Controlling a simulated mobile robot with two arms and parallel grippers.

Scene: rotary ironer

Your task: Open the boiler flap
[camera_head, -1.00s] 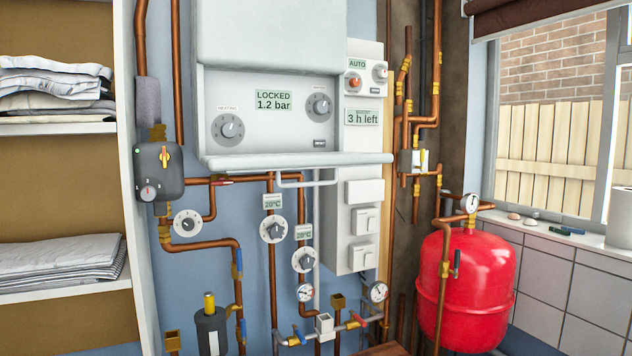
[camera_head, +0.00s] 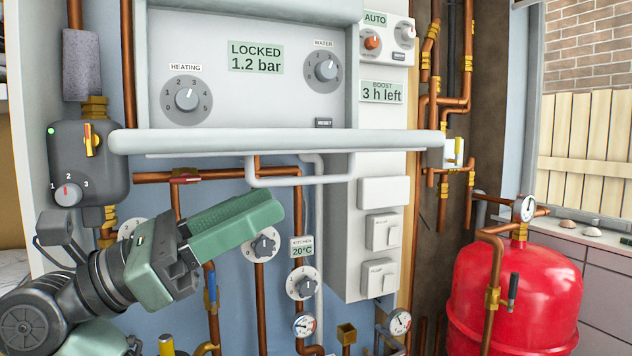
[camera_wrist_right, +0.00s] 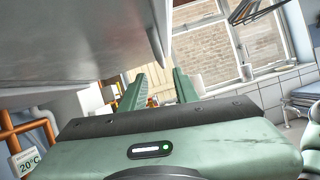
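The white boiler (camera_head: 250,70) hangs on the wall in the head view, its display reading LOCKED 1.2 bar. Its flap (camera_head: 280,142) is folded down and juts toward me below the control panel, seen nearly edge-on. My right gripper (camera_head: 275,212) is below the flap's left half, apart from it, with its fingers pointing right. In the right wrist view the fingers (camera_wrist_right: 160,80) stand apart with nothing between them. A broad grey underside, apparently the flap's (camera_wrist_right: 80,45), fills the upper left above them. My left gripper is out of view.
Copper pipes and a kitchen dial (camera_head: 303,285) lie behind and below the gripper. A white switch column (camera_head: 375,220) stands right of it, then a red tank (camera_head: 515,295) and a window. A grey valve box (camera_head: 88,160) is at left.

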